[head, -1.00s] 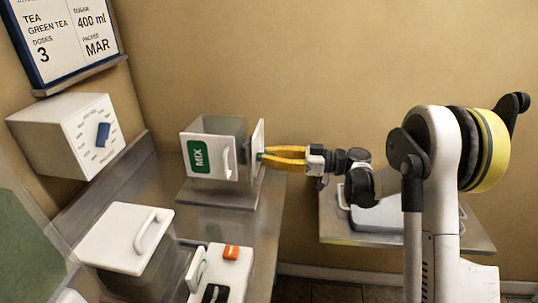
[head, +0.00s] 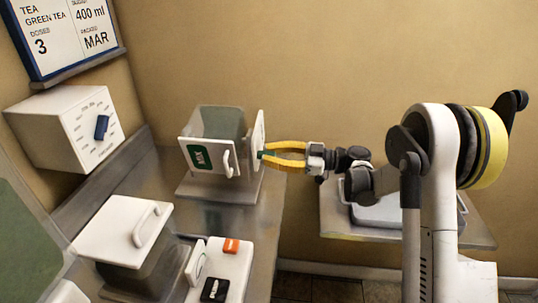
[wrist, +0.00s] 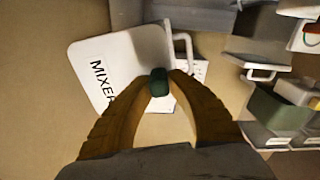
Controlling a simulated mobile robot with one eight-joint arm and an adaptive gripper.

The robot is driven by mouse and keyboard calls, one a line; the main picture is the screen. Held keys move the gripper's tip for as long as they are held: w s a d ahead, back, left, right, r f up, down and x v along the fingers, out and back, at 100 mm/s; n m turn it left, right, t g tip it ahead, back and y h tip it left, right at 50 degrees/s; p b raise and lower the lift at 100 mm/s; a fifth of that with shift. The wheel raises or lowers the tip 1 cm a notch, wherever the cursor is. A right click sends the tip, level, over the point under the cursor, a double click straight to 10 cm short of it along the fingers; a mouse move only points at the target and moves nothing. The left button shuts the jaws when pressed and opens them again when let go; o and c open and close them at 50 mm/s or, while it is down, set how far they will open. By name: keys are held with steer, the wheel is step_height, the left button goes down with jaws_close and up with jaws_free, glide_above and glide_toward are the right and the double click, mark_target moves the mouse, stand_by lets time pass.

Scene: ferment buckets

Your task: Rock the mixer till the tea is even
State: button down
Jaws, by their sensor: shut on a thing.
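The mixer (head: 211,157) is a box with a grey-green see-through body and a white front marked with a green MIX label, on a metal base. It sits tilted between its supports. A white side plate (head: 258,135) stands at its right. In the wrist view a white plate (wrist: 108,62) reads MIXER. My gripper (head: 264,155) reaches in from the right, its yellow fingers shut on the green knob (wrist: 158,82) by that plate. I cannot see the tea inside.
A white dial box (head: 62,125) hangs on the left wall under a green tea sign (head: 70,36). A white-lidded bin (head: 122,228) and a white unit with orange and black buttons (head: 229,268) stand in front. A tray (head: 385,215) sits on the right shelf.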

steer(key=c, duration=1.3)
jaws_free()
steer(key=shift+a, duration=0.15)
steer(key=shift+o, duration=0.2)
steer(key=s+d, duration=0.2)
steer(key=d, duration=1)
steer(key=shift+s, duration=0.15)
